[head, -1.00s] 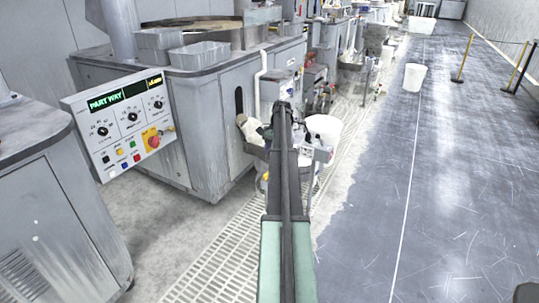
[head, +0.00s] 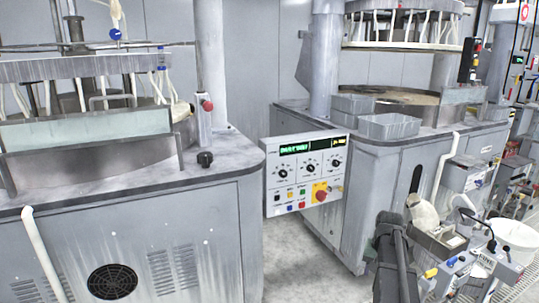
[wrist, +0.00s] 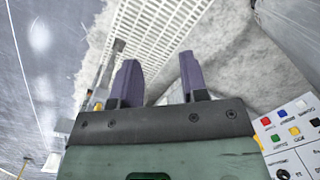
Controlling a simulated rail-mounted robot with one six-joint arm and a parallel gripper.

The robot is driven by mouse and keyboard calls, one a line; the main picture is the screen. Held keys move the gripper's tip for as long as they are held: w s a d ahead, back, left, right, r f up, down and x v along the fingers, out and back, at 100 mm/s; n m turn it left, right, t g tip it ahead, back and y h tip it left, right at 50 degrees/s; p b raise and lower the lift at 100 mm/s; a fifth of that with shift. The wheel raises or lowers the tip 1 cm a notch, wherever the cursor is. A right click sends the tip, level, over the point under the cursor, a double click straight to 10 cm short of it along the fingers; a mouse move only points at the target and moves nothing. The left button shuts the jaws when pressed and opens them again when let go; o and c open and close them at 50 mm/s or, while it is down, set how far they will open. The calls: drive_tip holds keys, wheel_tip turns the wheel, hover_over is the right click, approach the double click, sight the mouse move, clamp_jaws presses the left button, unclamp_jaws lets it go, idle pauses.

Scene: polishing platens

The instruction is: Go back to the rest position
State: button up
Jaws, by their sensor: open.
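My gripper (wrist: 160,80) shows in the wrist view with its two purple-grey fingers spread apart and nothing between them. Past the fingers are a white floor grating (wrist: 165,25) and pale concrete. In the head view part of my dark arm rises from the bottom edge, right of centre, in front of the right machine; I cannot make out the fingers there.
A control panel (head: 305,172) with dials and a red knob juts between the left polishing machine (head: 150,235) and the right one (head: 375,190). It also shows close right of my gripper (wrist: 292,140). A white bucket (head: 514,238) and small equipment stand at right.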

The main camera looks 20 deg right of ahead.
drive_tip(key=s+a+n, duration=0.3)
drive_tip(key=a, duration=0.8)
drive_tip(key=s+a+n+h, duration=0.1)
drive_tip(key=s+a+n, duration=0.1)
drive_tip(key=a, duration=1)
drive_tip(key=s+a+n, duration=0.3)
drive_tip(key=a, duration=0.8)
wheel_tip(320, 180, up, 18)
drive_tip(key=p, duration=1.8)
drive_tip(key=shift+w+a, duration=0.1)
